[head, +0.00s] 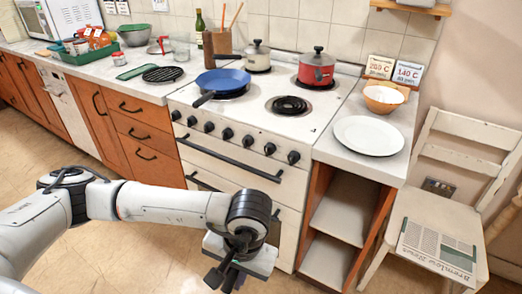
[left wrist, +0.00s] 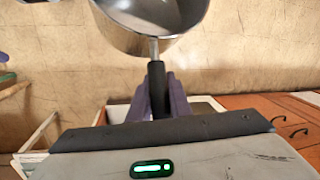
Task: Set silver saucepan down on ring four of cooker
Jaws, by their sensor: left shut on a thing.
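The silver saucepan (left wrist: 150,28) shows at the top of the left wrist view, cut off by the frame edge. Its black handle (left wrist: 157,88) is between the purple fingers of my left gripper (left wrist: 160,96), which is shut on it. In the head view my left gripper (head: 226,274) is low in front of the cooker (head: 235,145); I cannot make out the saucepan there. The cooker's front right ring (head: 289,106) is dark and bare. No ring numbers are readable. My right gripper is not in view.
A blue frying pan (head: 222,81) is on the front left ring, a cream pot (head: 258,55) back left, a red pot (head: 317,68) back right. A white plate (head: 368,135) and bowl (head: 383,98) stand on the right counter. A chair (head: 410,215) stands at the right.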

